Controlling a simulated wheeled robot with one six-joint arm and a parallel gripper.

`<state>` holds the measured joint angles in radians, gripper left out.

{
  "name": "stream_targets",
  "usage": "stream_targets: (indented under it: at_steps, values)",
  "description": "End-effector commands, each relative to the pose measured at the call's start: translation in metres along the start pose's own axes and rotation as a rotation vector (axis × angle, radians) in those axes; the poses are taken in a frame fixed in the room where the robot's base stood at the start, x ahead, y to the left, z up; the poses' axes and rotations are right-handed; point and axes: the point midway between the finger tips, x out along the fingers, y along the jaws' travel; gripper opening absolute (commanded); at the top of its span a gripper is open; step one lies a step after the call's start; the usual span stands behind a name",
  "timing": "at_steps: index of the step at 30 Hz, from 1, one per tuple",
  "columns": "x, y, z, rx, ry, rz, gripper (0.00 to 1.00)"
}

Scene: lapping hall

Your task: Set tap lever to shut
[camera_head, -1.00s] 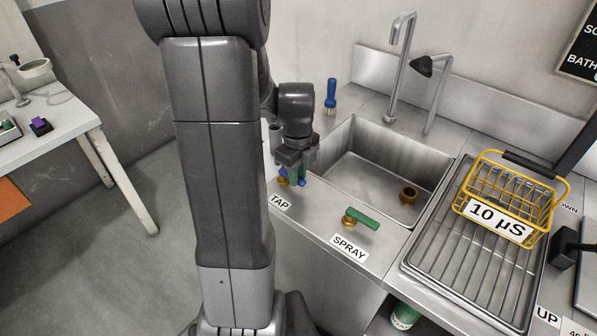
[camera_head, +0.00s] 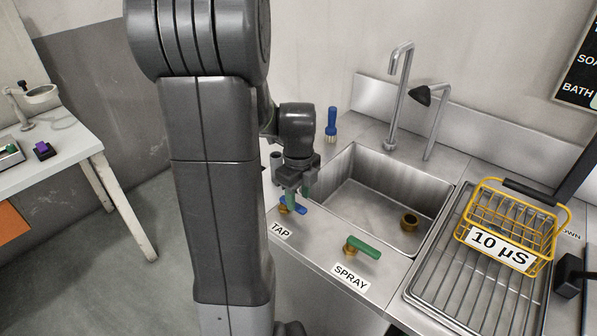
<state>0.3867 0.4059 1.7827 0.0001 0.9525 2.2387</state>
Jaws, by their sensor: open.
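The tap lever (camera_head: 301,210) is a blue handle on a brass valve (camera_head: 283,209) at the sink unit's front left, behind the TAP label (camera_head: 281,230). Part of it shows on each side of my fingers, slanting down to the right; its middle is partly hidden. My gripper (camera_head: 295,195) points down over the lever, its jaws open. I cannot tell whether the fingers touch it or stand around it.
A green lever (camera_head: 364,248) on a brass valve stands to the right, behind the SPRAY label (camera_head: 350,278). The sink basin (camera_head: 370,190) lies behind, with a tall spout (camera_head: 397,95). A blue brush (camera_head: 331,122) stands behind my wrist. A yellow basket (camera_head: 550,268) sits on the right drainer.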

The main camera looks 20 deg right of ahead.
Motion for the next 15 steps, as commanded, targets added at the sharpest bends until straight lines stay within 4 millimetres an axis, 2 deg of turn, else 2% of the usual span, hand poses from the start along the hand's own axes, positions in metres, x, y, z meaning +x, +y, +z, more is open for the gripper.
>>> stream_targets:
  at_steps: [1, 9, 15]
  values:
    - [-0.014, -0.001, 0.001, 0.0, -0.004, -0.005, 0.42]
    - [-0.076, -0.001, 0.001, 0.001, -0.003, -0.004, 0.42]
    - [-0.105, -0.001, 0.0, 0.001, -0.002, -0.002, 0.42]
